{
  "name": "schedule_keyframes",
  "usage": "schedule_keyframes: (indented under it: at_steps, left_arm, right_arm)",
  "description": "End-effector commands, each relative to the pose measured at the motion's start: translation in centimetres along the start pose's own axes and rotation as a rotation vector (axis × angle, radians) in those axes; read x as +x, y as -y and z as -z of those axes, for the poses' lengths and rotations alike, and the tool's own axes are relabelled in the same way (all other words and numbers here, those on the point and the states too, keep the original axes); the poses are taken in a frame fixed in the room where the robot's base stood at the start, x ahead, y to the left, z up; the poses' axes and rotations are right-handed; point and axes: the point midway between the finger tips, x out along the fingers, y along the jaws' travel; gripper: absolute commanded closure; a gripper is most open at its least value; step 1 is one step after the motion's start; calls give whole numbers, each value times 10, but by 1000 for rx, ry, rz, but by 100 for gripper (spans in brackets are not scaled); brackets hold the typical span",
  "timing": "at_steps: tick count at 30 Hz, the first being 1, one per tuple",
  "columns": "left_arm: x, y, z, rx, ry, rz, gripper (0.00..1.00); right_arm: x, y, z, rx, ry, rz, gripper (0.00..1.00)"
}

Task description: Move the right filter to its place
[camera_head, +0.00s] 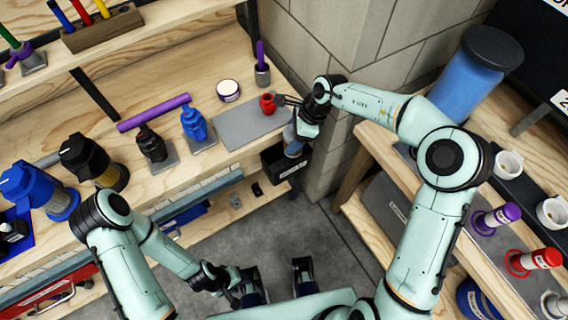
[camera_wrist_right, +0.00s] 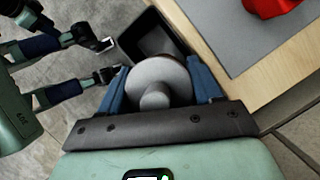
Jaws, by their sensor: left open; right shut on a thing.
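My right gripper (camera_head: 297,143) is beyond the wooden bench's right end, by the bin. In the right wrist view its blue fingers (camera_wrist_right: 164,85) are shut on a grey round filter (camera_wrist_right: 160,75) with a short stub facing the camera. The filter is above or beside an open black bin (camera_wrist_right: 150,38); the exact height is unclear. The bin also shows in the head view (camera_head: 284,162). The filter is mostly hidden by the gripper there. My left gripper (camera_head: 277,278) is open and empty, low over the floor; it also shows in the wrist view (camera_wrist_right: 103,60).
A grey mat (camera_head: 240,126) with a red part (camera_head: 267,103) lies on the bench. Purple (camera_head: 496,217) and red (camera_head: 534,262) filters stand on the right shelf. The floor between is clear.

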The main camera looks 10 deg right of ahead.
Motion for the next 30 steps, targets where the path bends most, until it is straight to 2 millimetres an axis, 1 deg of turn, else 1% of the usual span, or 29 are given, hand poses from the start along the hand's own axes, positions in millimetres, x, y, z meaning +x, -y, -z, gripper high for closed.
schedule_keyframes:
  at_steps: [1,3,10,11,12,13,14,20,23,26,29,30]
  left_arm:
    - [5,2,0,0,1,0,57]
    - [6,2,0,0,1,0,57]
    - [5,2,0,0,0,0,57]
    - [5,2,0,0,0,0,57]
    - [5,2,0,0,0,0,57]
    - [5,2,0,0,0,0,57]
    - [5,2,0,0,0,0,57]
    - [5,2,0,0,0,0,57]
    - [4,1,0,0,0,0,57]
    - [2,0,0,0,0,0,57]
    - [-2,-1,0,0,0,0,57]
    - [-4,-2,0,1,-1,0,57]
  right_arm:
    - [4,0,1,0,1,1,67]
    - [4,0,2,0,1,1,67]
    - [3,0,1,-1,0,1,67]
    - [3,0,1,-1,0,1,33]
    - [3,0,1,-1,0,1,19]
    - [3,0,1,-1,0,1,10]
    - [3,0,1,-1,0,1,6]
    - [3,1,1,-1,0,2,6]
    - [-1,1,1,-1,0,3,6]
    - [-14,1,1,0,0,5,6]
    - [-34,1,2,0,0,6,6]
    - [-44,2,1,0,0,6,6]
